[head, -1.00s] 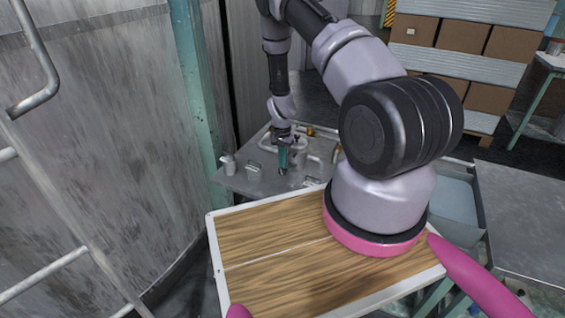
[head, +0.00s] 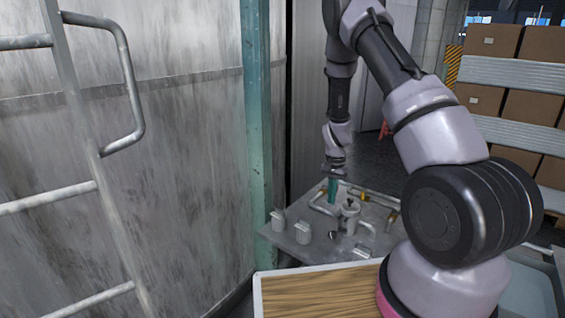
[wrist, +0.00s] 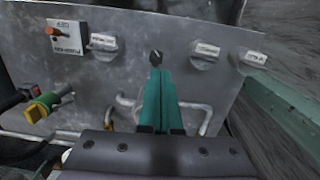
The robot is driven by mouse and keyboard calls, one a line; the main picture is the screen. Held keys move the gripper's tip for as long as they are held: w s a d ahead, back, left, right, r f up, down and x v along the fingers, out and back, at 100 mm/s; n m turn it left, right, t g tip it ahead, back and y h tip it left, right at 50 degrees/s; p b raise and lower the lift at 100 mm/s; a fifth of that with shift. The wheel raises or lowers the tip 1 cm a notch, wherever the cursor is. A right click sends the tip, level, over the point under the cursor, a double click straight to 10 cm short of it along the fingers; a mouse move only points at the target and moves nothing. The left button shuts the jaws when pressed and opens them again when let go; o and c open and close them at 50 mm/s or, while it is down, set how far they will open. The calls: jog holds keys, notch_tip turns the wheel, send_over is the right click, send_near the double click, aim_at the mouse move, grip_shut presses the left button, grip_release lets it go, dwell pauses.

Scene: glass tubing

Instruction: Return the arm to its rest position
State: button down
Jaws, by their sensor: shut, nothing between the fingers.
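My gripper (head: 331,198) has teal fingers and hangs at the end of my raised arm, over the far part of a grey metal panel (head: 318,252) with glass tubing. The fingers are together and empty. In the wrist view the gripper (wrist: 160,74) points at the panel (wrist: 115,85), its tips just below a small black knob (wrist: 155,57) in the picture. I cannot tell the gap between them. Pale bent tubing (wrist: 125,110) runs beside and partly behind the fingers.
The panel carries white-labelled blocks (wrist: 206,52), a box with a red button (wrist: 66,38) and a yellow handle (wrist: 42,106). A grey tank wall (head: 180,170) with a ladder (head: 85,195) and a teal post (head: 257,120) stand left. Boxes (head: 540,45) are stacked right.

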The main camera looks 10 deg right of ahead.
jog(key=s+a+r+n+t+y, duration=0.1)
jog(key=s+r, duration=0.1)
jog(key=r, duration=0.8)
jog(key=s+a+r+t, duration=0.1)
jog(key=s+r+t, duration=0.1)
jog(key=r, duration=0.9)
jog(key=s+a+r+n+t+y, duration=0.1)
jog(key=s+r, duration=0.1)
jog(key=r, duration=0.8)
jog(key=s+r+n+t, duration=0.1)
jog(key=s+r+t, duration=0.1)
jog(key=s+r, duration=0.4)
jog(key=s+r+n+t, duration=0.1)
jog(key=s+r, duration=0.6)
jog(key=s, duration=0.7)
jog(key=shift+a+r+t, duration=0.2)
jog(key=shift+r+t, duration=0.05)
jog(key=shift+t, duration=0.15)
